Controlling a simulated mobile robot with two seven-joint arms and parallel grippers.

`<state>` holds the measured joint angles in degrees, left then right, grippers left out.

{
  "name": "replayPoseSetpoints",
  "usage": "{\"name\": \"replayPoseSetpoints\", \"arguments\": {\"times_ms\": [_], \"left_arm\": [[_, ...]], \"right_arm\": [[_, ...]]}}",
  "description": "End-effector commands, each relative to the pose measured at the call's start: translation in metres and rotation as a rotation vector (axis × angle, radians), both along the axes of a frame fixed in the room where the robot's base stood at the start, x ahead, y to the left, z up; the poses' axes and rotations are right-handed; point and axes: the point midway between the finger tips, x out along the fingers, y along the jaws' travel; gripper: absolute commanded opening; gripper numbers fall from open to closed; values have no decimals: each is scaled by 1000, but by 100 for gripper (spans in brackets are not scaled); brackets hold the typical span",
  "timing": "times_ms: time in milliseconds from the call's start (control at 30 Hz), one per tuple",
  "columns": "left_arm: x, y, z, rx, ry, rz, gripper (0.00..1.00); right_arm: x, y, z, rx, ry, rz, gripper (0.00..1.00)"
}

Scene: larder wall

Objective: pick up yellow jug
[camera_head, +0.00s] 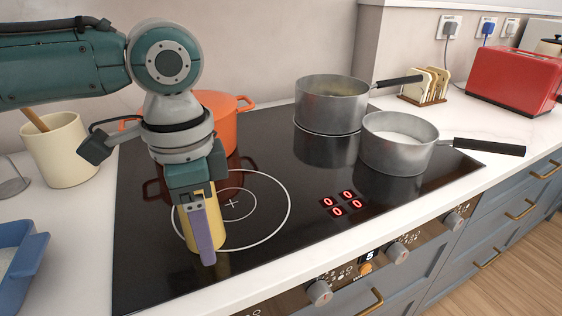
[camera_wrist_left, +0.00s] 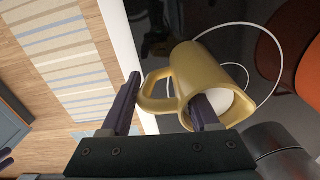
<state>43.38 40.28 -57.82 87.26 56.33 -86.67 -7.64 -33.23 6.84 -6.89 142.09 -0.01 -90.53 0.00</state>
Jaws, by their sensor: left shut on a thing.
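The yellow jug (camera_head: 192,239) is at the front left of the black hob, over the white cooking ring. I cannot tell whether its base touches the glass. My left gripper (camera_head: 203,215) comes down on it from above and is shut on it. In the left wrist view, the gripper (camera_wrist_left: 166,90) has one purple finger inside the mouth of the jug (camera_wrist_left: 198,68) and the other outside, beyond the handle. In the head view the outer finger covers the handle side, and the gripper hides the rim. My right gripper is not in view.
An orange pot (camera_head: 229,112) stands close behind the jug. Two steel saucepans, one at the back (camera_head: 325,107) and one in front (camera_head: 392,153), stand on the hob's right. A cream crock (camera_head: 66,158) and a blue tray (camera_head: 18,262) are at left. The hob's front middle is clear.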

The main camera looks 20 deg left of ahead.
Motion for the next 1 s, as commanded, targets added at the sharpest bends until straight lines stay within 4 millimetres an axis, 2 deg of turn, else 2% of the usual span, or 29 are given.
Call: {"name": "replayPoseSetpoints", "arguments": {"times_ms": [33,200,1000], "left_arm": [[0,0,0,0,0,0,19],[0,0,0,-1,1,0,0],[1,0,4,-1,-3,0,0]], "right_arm": [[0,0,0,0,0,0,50],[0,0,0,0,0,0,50],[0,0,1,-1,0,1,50]]}}
